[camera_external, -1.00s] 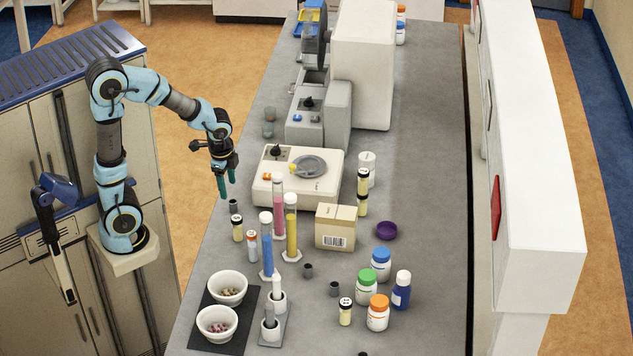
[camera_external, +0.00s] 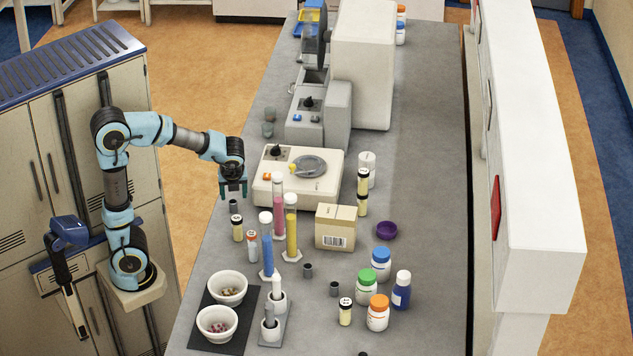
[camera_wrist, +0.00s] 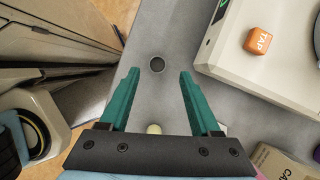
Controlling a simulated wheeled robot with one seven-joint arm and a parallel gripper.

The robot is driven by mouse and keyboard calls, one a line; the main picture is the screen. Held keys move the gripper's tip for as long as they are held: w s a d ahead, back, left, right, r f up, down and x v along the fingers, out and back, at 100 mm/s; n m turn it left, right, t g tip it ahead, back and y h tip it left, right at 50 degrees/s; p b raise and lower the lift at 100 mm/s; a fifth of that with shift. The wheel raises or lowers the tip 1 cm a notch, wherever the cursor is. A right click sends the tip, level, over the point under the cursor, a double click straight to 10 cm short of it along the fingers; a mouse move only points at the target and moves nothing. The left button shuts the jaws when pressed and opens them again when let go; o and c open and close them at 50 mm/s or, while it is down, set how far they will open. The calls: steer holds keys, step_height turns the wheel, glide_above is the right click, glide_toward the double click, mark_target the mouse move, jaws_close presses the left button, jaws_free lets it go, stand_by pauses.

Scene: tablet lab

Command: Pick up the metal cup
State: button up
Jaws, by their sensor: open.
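A small dark grey metal cup (camera_external: 234,207) stands upright on the bench near its left edge, left of the white balance-like device. In the wrist view the cup (camera_wrist: 157,65) shows from above as a dark round opening, just beyond the line between the fingertips. My gripper (camera_external: 233,190) is open and empty, with its teal fingers pointing down above the cup. The fingers (camera_wrist: 160,75) are spread wider than the cup in the wrist view. Similar small grey cups (camera_external: 307,270) (camera_external: 335,288) stand further forward on the bench.
The white device (camera_external: 318,190) with an orange block (camera_wrist: 258,40) is close on the right. A yellow-labelled vial (camera_external: 237,229) and tall coloured tubes (camera_external: 278,210) stand in front of the cup. A carton (camera_external: 335,228) is further right. The bench's left edge is close.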

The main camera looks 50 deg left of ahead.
mark_target(234, 210)
steer(key=shift+s+x, duration=0.2)
steer(key=shift+x, duration=2.8)
steer(key=shift+a, duration=0.1)
jaws_close()
